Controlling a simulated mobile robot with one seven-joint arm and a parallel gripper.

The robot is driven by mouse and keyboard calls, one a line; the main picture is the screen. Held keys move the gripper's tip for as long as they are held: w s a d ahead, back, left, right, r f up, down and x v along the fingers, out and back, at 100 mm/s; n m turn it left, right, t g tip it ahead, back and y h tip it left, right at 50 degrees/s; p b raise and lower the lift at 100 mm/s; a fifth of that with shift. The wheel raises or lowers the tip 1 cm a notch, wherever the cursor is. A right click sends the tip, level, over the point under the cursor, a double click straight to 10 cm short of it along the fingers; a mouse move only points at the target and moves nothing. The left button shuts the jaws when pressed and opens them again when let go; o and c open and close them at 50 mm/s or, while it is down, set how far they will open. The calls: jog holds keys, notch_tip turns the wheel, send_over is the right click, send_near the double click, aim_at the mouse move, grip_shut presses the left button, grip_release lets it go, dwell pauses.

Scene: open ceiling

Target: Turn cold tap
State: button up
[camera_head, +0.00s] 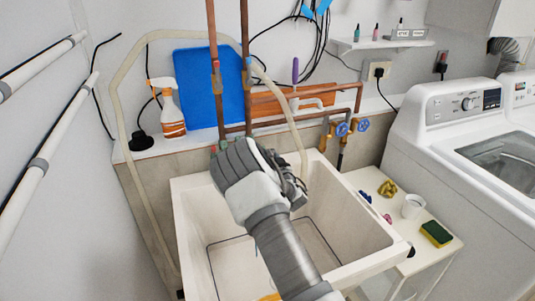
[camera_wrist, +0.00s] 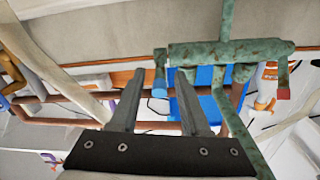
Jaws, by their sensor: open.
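In the wrist view, a weathered green faucet (camera_wrist: 230,52) crosses the upper right. Its cold tap (camera_wrist: 160,76), a green handle with a blue end, shows between the two fingertips of my gripper (camera_wrist: 160,74). The fingers are apart and nothing is clamped. I cannot tell whether either finger touches the handle. The red-ended hot tap (camera_wrist: 283,92) is farther right. In the head view, my gripper (camera_head: 255,165) is over the back of the white sink (camera_head: 345,225) and hides most of the faucet; a small green and red bit shows at its left edge.
Copper pipes (camera_head: 217,85) rise behind the sink, with a pale hose (camera_head: 125,90) around them. A spray bottle (camera_head: 169,110) and blue board (camera_head: 205,85) stand on the back ledge. Blue valve wheels (camera_head: 342,129), a side table (camera_head: 432,251) and a washer (camera_head: 465,160) are right.

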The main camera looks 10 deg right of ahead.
jog(key=shift+w, duration=0.35)
grip_shut()
jog(key=shift+a, duration=0.1)
dwell(1.2)
